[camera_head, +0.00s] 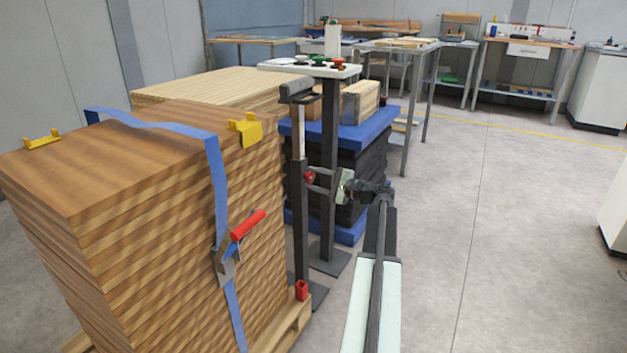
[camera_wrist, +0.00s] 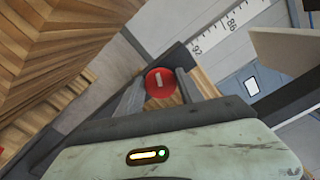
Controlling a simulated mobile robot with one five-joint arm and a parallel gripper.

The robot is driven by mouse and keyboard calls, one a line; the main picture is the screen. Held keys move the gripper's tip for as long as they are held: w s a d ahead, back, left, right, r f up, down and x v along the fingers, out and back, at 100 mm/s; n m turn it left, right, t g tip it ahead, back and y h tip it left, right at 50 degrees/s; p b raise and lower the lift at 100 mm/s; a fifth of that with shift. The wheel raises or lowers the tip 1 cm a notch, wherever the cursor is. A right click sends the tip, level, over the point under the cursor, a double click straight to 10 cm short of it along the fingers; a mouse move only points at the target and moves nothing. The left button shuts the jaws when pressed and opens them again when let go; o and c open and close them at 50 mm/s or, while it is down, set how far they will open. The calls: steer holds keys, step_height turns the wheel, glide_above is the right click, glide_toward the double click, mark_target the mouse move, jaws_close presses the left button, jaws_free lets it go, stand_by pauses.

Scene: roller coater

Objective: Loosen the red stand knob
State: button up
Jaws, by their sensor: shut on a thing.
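The red stand knob (camera_head: 309,177) sits on the side of a dark upright stand (camera_head: 298,215) between the wood stack and the control post. In the wrist view the round red knob (camera_wrist: 160,83) has a pale bar mark on its face, and it sits between my two finger tips. My gripper (camera_head: 322,176) reaches in from the right in the head view, and its fingers (camera_wrist: 158,92) are shut on the knob from both sides. A white scale strip (camera_wrist: 215,30) with numbers 92 and 86 runs along the stand in the wrist view. The finger contact is partly hidden in the head view.
A strapped wood stack (camera_head: 150,210) with a red-handled ratchet (camera_head: 238,235) stands at the left. A panel post (camera_head: 329,150) with buttons stands close behind the stand. A blue-topped black stack (camera_head: 365,130) is behind. The floor (camera_head: 480,230) at the right is clear.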

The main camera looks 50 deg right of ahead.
steer(key=n, duration=0.4)
steer(key=shift+s+f+n, duration=0.1)
steer(key=shift+f+n, duration=0.1)
steer(key=shift+n, duration=0.1)
steer(key=shift+a+n, duration=0.1)
steer(key=shift+n, duration=1.8)
steer(key=o, duration=1.3)
steer(key=v, duration=0.8)
